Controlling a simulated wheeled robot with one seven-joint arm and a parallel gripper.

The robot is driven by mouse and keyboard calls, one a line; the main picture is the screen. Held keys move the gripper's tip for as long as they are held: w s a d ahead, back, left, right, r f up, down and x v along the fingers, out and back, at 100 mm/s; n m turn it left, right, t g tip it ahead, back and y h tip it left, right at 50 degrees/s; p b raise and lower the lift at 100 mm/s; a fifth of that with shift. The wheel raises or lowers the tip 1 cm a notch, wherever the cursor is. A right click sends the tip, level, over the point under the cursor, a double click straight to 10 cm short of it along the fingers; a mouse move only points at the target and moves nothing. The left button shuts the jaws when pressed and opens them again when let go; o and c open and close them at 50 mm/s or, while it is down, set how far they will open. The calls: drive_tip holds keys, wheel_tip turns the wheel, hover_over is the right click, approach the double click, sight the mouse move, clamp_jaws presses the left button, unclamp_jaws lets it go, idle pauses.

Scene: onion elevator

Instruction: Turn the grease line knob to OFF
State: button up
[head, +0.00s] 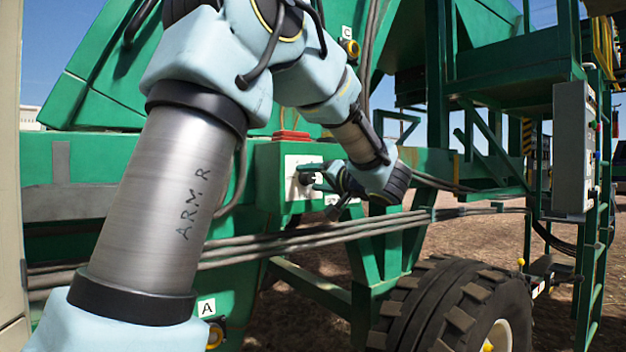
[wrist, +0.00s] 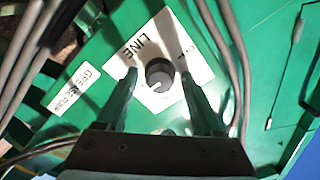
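The grease line knob (wrist: 159,74) is a round dark knob with a white pointer mark, set on a white plate (wrist: 146,38) lettered "LINE". In the wrist view the pointer is toward the lower part of the knob. My gripper (wrist: 158,82) is open, with one green finger on each side of the knob; I cannot tell whether either finger touches it. In the head view my gripper (head: 312,179) is at the white plate (head: 292,162) on the green frame, and the knob is partly hidden by the fingers. The position lettering is mostly unreadable.
A label (wrist: 76,91) sits left of the plate. In the head view, pipes (head: 330,232) run below the plate and a large tyre (head: 455,305) stands at lower right. A grey box (head: 572,148) is farther right.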

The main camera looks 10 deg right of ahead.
clamp_jaws()
idle(0.3)
